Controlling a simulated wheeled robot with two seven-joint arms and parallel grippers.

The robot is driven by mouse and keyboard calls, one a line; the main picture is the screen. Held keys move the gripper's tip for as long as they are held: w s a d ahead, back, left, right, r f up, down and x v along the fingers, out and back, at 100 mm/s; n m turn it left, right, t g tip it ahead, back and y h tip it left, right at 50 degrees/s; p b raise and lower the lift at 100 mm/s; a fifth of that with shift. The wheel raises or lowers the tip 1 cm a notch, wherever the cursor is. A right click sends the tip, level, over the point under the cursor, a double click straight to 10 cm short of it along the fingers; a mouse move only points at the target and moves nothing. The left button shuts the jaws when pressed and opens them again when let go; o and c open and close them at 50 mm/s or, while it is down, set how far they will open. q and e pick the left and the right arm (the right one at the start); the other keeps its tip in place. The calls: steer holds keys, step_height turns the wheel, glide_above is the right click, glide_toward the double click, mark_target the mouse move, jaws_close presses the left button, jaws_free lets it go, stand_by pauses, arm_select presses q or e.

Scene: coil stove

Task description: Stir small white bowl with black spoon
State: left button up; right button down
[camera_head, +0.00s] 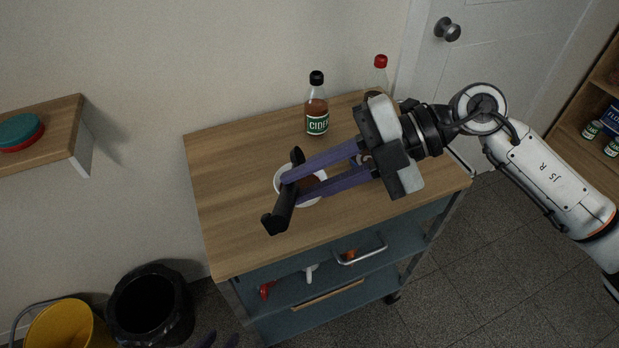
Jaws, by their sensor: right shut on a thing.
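The small white bowl (279,171) sits on the wooden top of the cart, with something reddish-brown inside. My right gripper (292,189) reaches in from the right over the bowl, its long purple fingers shut on the black spoon (283,209). The spoon lies across the fingertips above the bowl's left side. Its wide end hangs toward the front, and its other end points to the back. The fingers hide much of the bowl, and I cannot tell whether the spoon touches it. Only the purple fingertips of my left gripper (219,341) show at the bottom edge, apart and empty.
A cider bottle (316,106) and a red-capped bottle (379,75) stand at the back of the cart top (225,160). The cart top's left part is clear. A black bin (150,308) and a yellow bucket (66,328) stand on the floor at left.

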mark_target(289, 191)
steer(key=shift+w+a+r+n+g+h, duration=0.15)
steer(key=shift+r+n+g+h, duration=0.25)
steer(key=shift+h, duration=0.5)
steer(key=h, duration=0.2)
steer(key=a+f+h, duration=0.1)
steer(key=h, duration=0.1)
steer(key=shift+s+a+n, duration=0.1)
steer(key=shift+s+n, duration=0.1)
steer(key=shift+n, duration=0.1)
steer(key=h, duration=0.2)
steer(key=a+f+h, duration=0.1)
steer(key=h, duration=0.1)
steer(key=shift+s+a+n, duration=0.15)
steer(key=shift+s+n, duration=0.05)
steer(key=shift+n, duration=0.2)
steer(key=shift+s+a+f+h, duration=0.1)
steer(key=shift+a+f+h, duration=0.1)
steer(key=shift+h, duration=0.45)
steer(key=shift+a+f+h, duration=0.1)
steer(key=shift+f+h, duration=0.05)
steer(key=shift+h, duration=0.5)
